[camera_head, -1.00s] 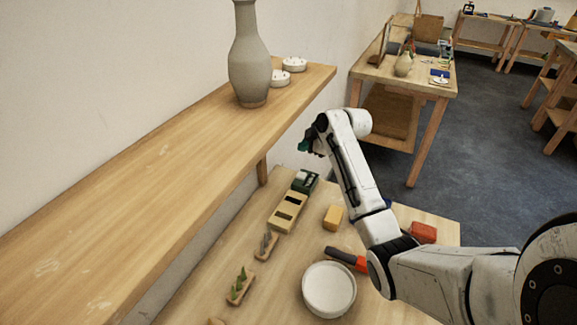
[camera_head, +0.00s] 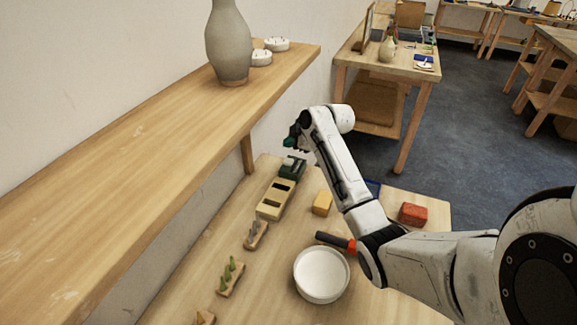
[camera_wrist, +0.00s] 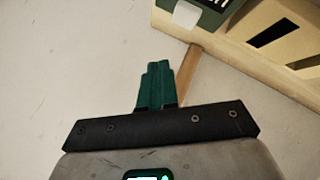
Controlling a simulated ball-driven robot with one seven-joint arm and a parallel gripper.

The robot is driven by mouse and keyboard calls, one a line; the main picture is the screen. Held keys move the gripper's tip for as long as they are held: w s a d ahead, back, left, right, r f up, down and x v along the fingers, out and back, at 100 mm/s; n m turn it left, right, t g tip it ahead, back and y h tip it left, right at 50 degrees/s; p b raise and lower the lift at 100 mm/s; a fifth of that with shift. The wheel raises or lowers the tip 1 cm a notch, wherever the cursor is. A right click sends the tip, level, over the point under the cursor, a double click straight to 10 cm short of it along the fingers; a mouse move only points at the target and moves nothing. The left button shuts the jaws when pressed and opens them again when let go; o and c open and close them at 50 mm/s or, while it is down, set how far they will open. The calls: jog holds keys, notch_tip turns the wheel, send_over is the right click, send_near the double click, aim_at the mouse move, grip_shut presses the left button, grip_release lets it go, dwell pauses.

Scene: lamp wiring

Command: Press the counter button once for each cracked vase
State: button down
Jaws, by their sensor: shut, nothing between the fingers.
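A tall grey-green vase (camera_head: 229,45) stands upright on the wall shelf; I make out no crack on its visible side. A dark green box with a white top piece (camera_head: 293,166), seemingly the counter, sits at the back of the workbench. Its white piece also shows at the top of the wrist view (camera_wrist: 187,14). My gripper (camera_head: 290,141) is just above the box in the head view, apart from it. Its green fingers (camera_wrist: 155,84) are shut and empty.
A slotted wooden block (camera_head: 275,198) adjoins the green box. A yellow block (camera_head: 322,203), a white bowl (camera_head: 321,274), an orange-and-black tool (camera_head: 336,242) and a red block (camera_head: 413,214) lie on the bench. The shelf (camera_head: 120,160) overhangs at left, with white round dishes (camera_head: 276,44) behind the vase.

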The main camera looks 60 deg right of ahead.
aim_at(291, 162)
jog(key=shift+f+b, duration=1.1)
jog(key=shift+f, duration=0.95)
dwell(0.4)
jog(key=shift+f, duration=0.4)
jog(key=shift+f+b, duration=0.55)
jog(key=shift+b, duration=0.1)
dwell(0.5)
jog(key=shift+r, duration=0.1)
jog(key=shift+r+p, duration=0.7)
jog(key=shift+r, duration=0.2)
jog(key=shift+r+p, duration=1.85)
jog(key=shift+r, duration=0.65)
dwell(0.5)
